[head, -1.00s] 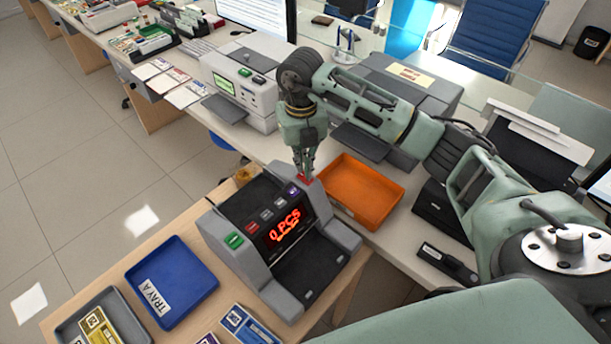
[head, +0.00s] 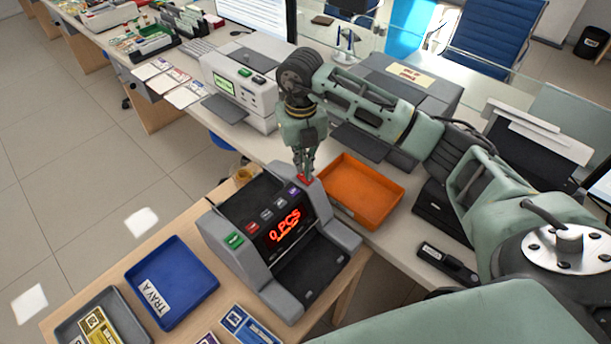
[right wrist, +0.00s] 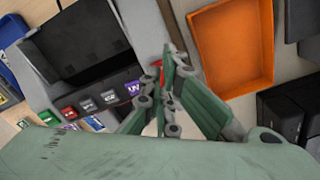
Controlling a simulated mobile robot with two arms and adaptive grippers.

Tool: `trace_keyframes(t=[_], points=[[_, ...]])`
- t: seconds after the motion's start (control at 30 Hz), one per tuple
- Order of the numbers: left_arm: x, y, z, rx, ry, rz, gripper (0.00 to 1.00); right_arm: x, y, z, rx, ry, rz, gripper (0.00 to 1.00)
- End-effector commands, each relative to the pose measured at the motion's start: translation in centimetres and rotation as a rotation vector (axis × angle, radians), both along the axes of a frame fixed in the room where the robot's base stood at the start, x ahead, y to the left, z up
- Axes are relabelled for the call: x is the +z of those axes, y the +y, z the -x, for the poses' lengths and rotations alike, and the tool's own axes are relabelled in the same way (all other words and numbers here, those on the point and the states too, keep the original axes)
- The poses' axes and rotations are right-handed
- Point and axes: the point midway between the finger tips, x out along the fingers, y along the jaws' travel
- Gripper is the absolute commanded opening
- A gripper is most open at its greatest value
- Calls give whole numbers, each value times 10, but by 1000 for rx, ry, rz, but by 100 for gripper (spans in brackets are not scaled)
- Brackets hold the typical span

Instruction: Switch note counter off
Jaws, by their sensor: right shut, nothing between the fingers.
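The note counter (head: 320,262) stands on the wooden table, its display lit with red "0 PCS". A row of coloured buttons runs along its top, and a red switch (head: 304,179) sits at its back right corner. My right gripper (head: 303,176) points down right at that switch, shut and empty. In the right wrist view the fingertips (right wrist: 169,68) are beside the red switch (right wrist: 157,64) and partly cover it; I cannot tell whether they touch. My left gripper is not in view.
An orange tray (head: 399,194) lies just right of the counter. A blue tray (head: 207,268) and a grey tray with banknotes (head: 100,332) lie at left. A grey-white machine (head: 262,104) stands behind. A dark handheld device (head: 448,264) lies at right.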

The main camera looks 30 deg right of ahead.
Motion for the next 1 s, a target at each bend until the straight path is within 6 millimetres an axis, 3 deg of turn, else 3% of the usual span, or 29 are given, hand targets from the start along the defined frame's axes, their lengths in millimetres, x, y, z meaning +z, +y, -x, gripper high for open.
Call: trace_keyframes(t=[1.0], points=[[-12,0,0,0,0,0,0,-16,0,0,0,1,0,0]])
